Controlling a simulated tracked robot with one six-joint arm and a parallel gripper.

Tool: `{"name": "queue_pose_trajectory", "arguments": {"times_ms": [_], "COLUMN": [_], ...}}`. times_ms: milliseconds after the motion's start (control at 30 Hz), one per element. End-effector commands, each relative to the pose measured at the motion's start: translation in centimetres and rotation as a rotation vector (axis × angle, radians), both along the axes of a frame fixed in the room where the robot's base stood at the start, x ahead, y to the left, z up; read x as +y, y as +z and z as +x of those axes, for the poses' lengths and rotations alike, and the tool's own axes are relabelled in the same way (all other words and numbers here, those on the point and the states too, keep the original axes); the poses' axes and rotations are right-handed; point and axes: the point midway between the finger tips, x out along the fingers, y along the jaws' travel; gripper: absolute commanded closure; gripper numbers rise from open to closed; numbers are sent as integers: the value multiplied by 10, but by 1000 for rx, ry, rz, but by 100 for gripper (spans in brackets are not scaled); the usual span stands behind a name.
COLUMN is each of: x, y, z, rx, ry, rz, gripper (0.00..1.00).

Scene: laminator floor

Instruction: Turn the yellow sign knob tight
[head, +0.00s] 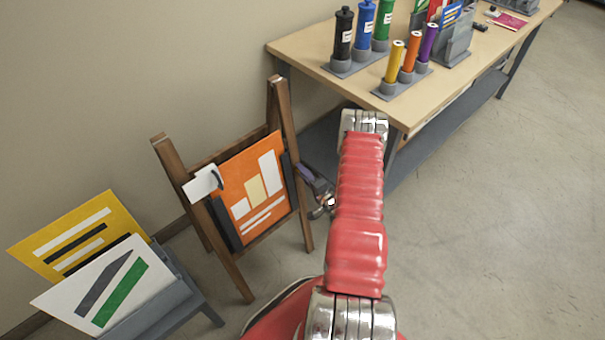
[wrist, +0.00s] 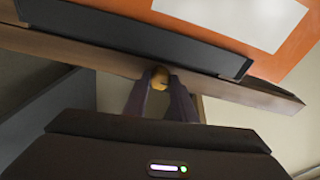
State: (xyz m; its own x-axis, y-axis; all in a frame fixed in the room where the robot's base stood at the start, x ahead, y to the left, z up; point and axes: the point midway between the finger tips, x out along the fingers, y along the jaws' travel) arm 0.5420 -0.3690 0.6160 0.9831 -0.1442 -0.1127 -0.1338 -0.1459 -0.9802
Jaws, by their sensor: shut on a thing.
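The yellow sign knob (wrist: 159,78) shows in the wrist view at the side of the easel's wooden leg (wrist: 80,52). My gripper (wrist: 160,88) has its two dark fingers closed around the knob, one on each side. In the head view my gripper (head: 308,172) reaches the right leg of the wooden easel (head: 280,105), and the knob cannot be made out there. The orange sign (head: 236,178) with white and cream blocks sits on the easel between dark side clamps (head: 288,180). The orange sign also shows in the wrist view (wrist: 180,8).
A wooden table (head: 325,55) with several bottles and coloured rolls stands behind and to the right of my arm. A grey rack (head: 165,300) with yellow and white signs stands at the lower left. The floor on the right is clear.

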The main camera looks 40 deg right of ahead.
Motion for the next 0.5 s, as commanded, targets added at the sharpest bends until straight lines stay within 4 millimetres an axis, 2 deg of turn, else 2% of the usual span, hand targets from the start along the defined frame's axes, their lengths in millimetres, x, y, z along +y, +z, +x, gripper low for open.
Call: {"name": "queue_pose_trajectory", "arguments": {"times_ms": [133,167,233,500], "x": [-2,-2,-2,-1], "y": [-3,-3,-3,-1], "z": [-2,-2,-2,-1], "rx": [8,8,8,3], "ry": [-8,-8,-7,-4], "rz": [3,3,2,0], "gripper": [98,74,69,68]}}
